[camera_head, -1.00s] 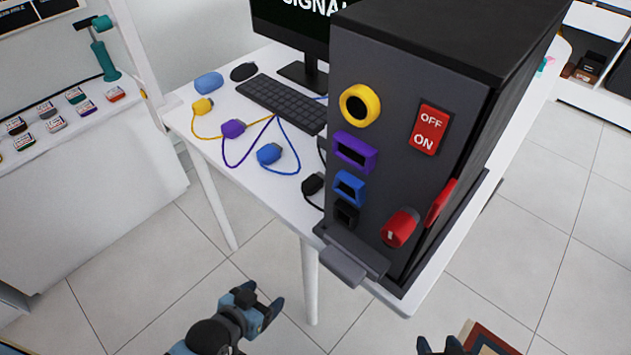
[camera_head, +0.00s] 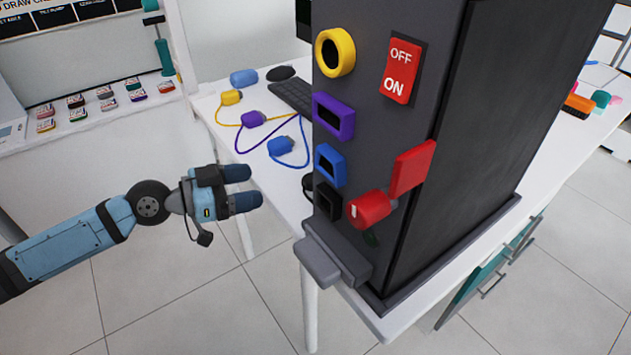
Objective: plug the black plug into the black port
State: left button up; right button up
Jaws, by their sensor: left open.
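The black port (camera_head: 327,202) is the lowest of the square ports on the front of the dark computer case, just below the blue port (camera_head: 330,165). The black plug (camera_head: 307,184) lies on the white table by the case's left edge and is mostly hidden behind the case. My left gripper (camera_head: 254,188) points right, in front of the table's left edge, with its two fingers apart and nothing between them. In the picture it is left of the black plug, with a gap. My right gripper is out of view.
Yellow (camera_head: 231,97), purple (camera_head: 252,119) and blue (camera_head: 281,146) corded plugs lie on the white table (camera_head: 206,104). The case (camera_head: 445,140) also has a yellow round port (camera_head: 335,52), a purple port (camera_head: 333,117) and a red lever (camera_head: 370,209). A grey ledge (camera_head: 335,255) juts out below.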

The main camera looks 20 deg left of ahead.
aim_at(308, 178)
pick_arm(q)
jog(key=p+x, duration=0.1)
jog(key=x, duration=0.5)
jog(key=shift+w+d, duration=0.25)
jog(key=shift+p+x, duration=0.55)
jog(key=shift+x, duration=2.5)
jog(key=shift+s+d+f, duration=0.1)
jog(key=shift+s, duration=0.1)
jog(key=c, duration=1.1)
